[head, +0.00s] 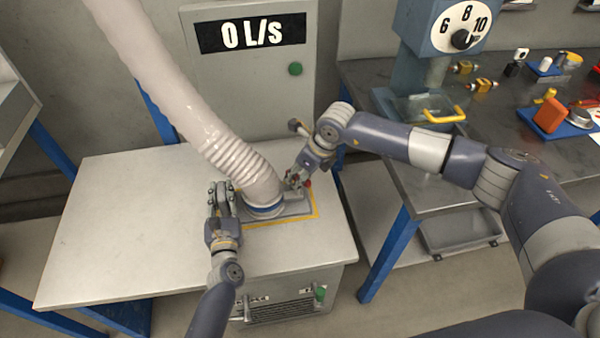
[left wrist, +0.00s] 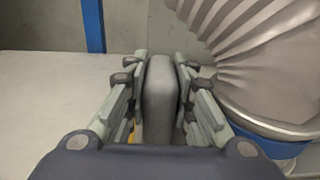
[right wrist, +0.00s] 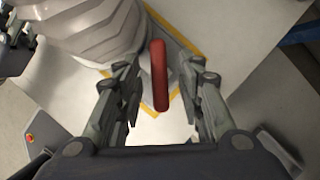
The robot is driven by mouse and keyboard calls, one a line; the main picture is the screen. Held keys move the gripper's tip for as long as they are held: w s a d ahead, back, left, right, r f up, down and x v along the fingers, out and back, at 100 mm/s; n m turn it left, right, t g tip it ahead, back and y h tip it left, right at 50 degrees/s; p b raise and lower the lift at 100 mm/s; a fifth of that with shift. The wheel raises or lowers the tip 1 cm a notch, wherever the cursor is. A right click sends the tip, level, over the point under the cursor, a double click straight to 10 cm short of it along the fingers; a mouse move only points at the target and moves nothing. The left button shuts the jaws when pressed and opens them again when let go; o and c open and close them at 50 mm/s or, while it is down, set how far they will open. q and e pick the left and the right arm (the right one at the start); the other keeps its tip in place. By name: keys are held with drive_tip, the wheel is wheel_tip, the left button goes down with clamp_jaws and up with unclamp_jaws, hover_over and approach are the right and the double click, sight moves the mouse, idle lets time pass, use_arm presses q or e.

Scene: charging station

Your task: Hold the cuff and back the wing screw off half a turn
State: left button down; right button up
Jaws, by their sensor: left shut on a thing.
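The ribbed grey hose (head: 235,155) ends in a cuff with a blue band (head: 262,211) on the table. In the left wrist view the blue band (left wrist: 275,150) is at right. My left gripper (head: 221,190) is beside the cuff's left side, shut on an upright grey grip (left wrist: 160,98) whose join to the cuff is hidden. My right gripper (head: 298,179) is at the cuff's right side. In the right wrist view the red wing screw (right wrist: 159,75) stands between its fingers, with a gap on both sides, so this gripper is open.
A yellow-bordered plate (head: 314,212) lies under the cuff on the pale table (head: 110,220). Behind it a grey cabinet shows "0 L/s" (head: 252,34) and has a green button (head: 295,69). A dark bench (head: 390,80) with a dial gauge (head: 464,28) stands at right. The table's left half is clear.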

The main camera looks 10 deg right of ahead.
clamp_jaws()
drive_tip(key=shift+n, duration=0.3)
drive_tip(key=n+g, duration=0.1)
drive_tip(key=n, duration=0.2)
drive_tip(key=shift+w+d+n+y, duration=0.1)
drive_tip(key=shift+n+y, duration=0.2)
drive_tip(key=shift+y, duration=0.1)
drive_tip(key=n+g, duration=0.2)
drive_tip(key=n, duration=0.2)
drive_tip(key=shift+w, duration=0.15)
drive_tip(key=n+g, duration=0.1)
drive_tip(key=n, duration=0.4)
drive_tip(key=shift+w+g, duration=0.1)
drive_tip(key=shift+g, duration=0.3)
drive_tip(key=shift+w+n+g+h, duration=0.1)
drive_tip(key=shift+n+g+h, duration=0.35)
drive_tip(key=shift+n, duration=1.45)
drive_tip(key=shift+g, duration=0.25)
